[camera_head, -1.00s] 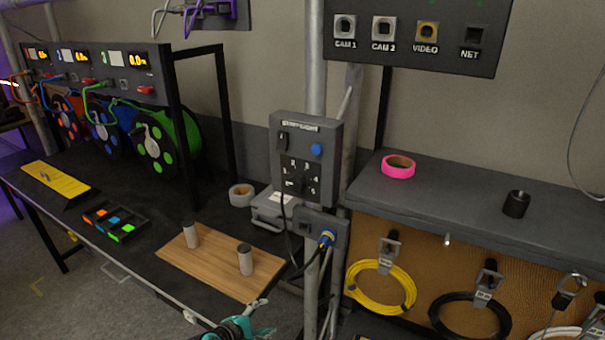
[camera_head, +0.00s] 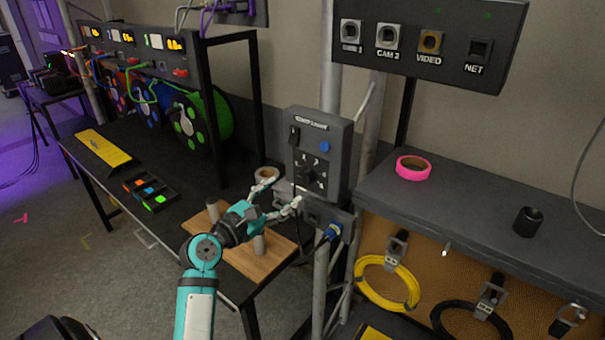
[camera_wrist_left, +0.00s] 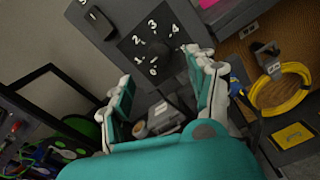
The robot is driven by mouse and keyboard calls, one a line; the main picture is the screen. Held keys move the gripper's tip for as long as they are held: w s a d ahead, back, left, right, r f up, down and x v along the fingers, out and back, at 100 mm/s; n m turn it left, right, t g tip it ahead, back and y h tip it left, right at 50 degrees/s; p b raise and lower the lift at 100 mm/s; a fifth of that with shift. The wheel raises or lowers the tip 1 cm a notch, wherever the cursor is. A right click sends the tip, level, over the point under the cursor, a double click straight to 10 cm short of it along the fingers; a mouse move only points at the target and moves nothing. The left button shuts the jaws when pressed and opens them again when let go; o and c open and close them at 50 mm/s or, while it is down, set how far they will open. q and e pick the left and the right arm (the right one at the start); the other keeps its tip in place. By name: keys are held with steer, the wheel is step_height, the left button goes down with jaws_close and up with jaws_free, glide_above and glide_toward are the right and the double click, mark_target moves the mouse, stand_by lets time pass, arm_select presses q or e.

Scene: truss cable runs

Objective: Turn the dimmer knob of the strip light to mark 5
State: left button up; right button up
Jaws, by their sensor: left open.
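The grey strip light box (camera_head: 334,125) is fixed to a pole in the head view, with a rocker switch, a blue button and the dark dimmer knob (camera_head: 306,176). In the left wrist view the dial plate (camera_wrist_left: 133,45) shows marks 0 to 4 in white; the dark knob blends into it, so its setting is unclear. My left gripper (camera_head: 283,189) is open, its fingers spread just in front of and below-left of the knob in the head view. In the left wrist view the fingers (camera_wrist_left: 163,75) point toward the dial, with nothing between them. My right gripper is out of view.
A wooden board (camera_head: 257,267) with grey cylinders lies under my left arm. A tape roll (camera_head: 266,174) lies behind the gripper. A blue plug (camera_head: 334,232) sits below the box. The right shelf (camera_head: 462,215) holds pink tape (camera_head: 413,168) and a black cup (camera_head: 528,222).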

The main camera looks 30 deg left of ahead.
mark_target(303, 178)
arm_select(q)
steer(key=w, duration=0.2)
steer(key=w+p, duration=0.1)
steer(key=w, duration=0.4)
steer(key=shift+w+d+p, duration=0.25)
steer(key=shift+w+p, duration=0.05)
steer(key=shift+w, duration=0.5)
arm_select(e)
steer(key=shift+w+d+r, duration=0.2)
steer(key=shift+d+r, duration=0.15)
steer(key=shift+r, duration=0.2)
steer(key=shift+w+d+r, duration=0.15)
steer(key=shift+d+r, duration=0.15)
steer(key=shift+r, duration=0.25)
arm_select(q)
steer(key=c, duration=1.1)
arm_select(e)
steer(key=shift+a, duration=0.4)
